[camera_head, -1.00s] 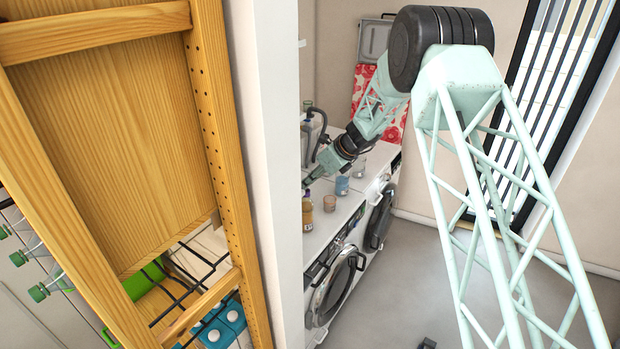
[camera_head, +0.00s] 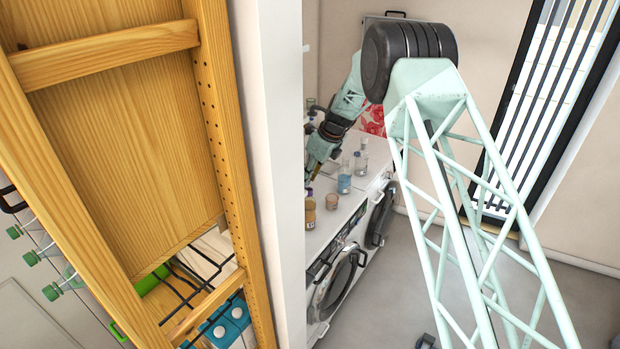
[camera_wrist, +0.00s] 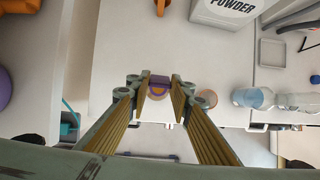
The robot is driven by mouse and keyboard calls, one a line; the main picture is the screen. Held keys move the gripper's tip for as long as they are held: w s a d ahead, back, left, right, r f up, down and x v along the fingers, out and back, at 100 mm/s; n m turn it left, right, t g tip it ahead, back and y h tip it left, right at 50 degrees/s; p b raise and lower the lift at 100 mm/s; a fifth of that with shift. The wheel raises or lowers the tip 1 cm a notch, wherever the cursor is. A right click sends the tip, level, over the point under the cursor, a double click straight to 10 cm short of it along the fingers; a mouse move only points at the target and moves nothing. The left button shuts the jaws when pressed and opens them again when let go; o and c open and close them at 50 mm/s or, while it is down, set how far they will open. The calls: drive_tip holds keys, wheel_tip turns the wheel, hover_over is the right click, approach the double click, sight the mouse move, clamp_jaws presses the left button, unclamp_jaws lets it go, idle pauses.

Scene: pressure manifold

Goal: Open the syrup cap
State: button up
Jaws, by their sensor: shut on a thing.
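In the wrist view, my gripper (camera_wrist: 160,90) points at the counter with its yellow-padded fingers closed around a small purple cap (camera_wrist: 159,80). A round orange-tan shape shows just below the cap between the fingers; I cannot tell whether it is the syrup bottle under it.
A blue-filled bottle (camera_head: 344,182) and a small tan jar (camera_head: 331,202) stand on the counter (camera_head: 347,208). A white powder box (camera_wrist: 222,12), clear bottles (camera_wrist: 290,101) and a tray (camera_wrist: 271,53) lie near the gripper. A wooden shelf frame (camera_head: 215,130) fills the left foreground.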

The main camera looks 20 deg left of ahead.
drive_tip(key=shift+w+a+r+h, duration=0.15)
drive_tip(key=shift+a+h, duration=0.3)
drive_tip(key=shift+h, duration=0.25)
idle(0.5)
drive_tip(key=o, duration=0.9)
drive_tip(key=shift+r, duration=0.1)
drive_tip(key=v, duration=1.1)
drive_tip(key=shift+w+r, duration=0.15)
drive_tip(key=shift+r, duration=0.2)
drive_tip(key=shift+r, duration=0.1)
